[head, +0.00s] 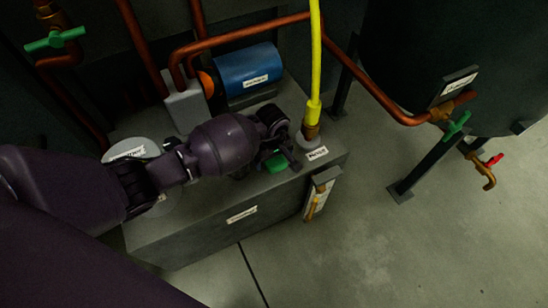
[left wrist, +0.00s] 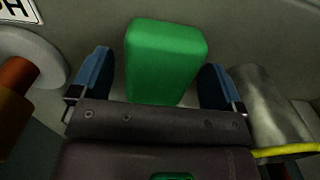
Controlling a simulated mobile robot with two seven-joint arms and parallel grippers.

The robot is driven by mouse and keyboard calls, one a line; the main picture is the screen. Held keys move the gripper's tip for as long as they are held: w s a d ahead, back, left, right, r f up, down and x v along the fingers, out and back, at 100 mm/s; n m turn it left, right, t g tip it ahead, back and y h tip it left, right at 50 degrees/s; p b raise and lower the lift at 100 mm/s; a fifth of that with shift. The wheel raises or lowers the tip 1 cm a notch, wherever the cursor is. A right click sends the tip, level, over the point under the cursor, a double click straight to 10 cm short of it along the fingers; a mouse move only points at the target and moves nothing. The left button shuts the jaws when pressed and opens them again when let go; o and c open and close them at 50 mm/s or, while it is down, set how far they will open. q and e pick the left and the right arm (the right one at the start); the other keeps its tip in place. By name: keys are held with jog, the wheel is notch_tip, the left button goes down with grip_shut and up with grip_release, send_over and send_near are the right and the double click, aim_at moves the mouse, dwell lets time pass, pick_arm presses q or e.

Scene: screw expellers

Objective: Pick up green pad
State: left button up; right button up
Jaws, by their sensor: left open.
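The green pad (head: 276,163) sits on top of the grey plinth (head: 190,232), near its right end. In the left wrist view the pad (left wrist: 166,58) is a bright green rounded block. It stands between the two blue fingers of my left gripper (left wrist: 160,85), with a gap visible on each side. My left gripper (head: 284,152) reaches in from the left over the plinth and is open. In the head view its fingers partly cover the pad. My right gripper is not in view.
A yellow hose (head: 315,60) rises from a brass fitting (head: 311,131) close to the right of the gripper. A blue motor (head: 248,68) and copper pipes (head: 250,31) stand behind. A dark tank (head: 440,50) is at the right. The floor (head: 370,250) in front is clear.

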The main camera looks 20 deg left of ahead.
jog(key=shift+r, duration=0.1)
pick_arm(q)
jog(key=c, duration=1)
jog(key=shift+w+r, duration=0.1)
jog(key=shift+r, duration=0.2)
jog(key=r+p, duration=0.1)
jog(key=r, duration=0.2)
jog(key=r+p, duration=0.1)
jog(key=r, duration=0.2)
jog(key=r+p, duration=0.1)
jog(key=r, duration=0.2)
jog(key=shift+w+r+p, duration=0.15)
jog(key=shift+w+p, duration=0.1)
jog(key=shift+p, duration=0.05)
notch_tip(320, 180, up, 10)
jog(key=p, duration=0.3)
jog(key=shift+s, duration=0.35)
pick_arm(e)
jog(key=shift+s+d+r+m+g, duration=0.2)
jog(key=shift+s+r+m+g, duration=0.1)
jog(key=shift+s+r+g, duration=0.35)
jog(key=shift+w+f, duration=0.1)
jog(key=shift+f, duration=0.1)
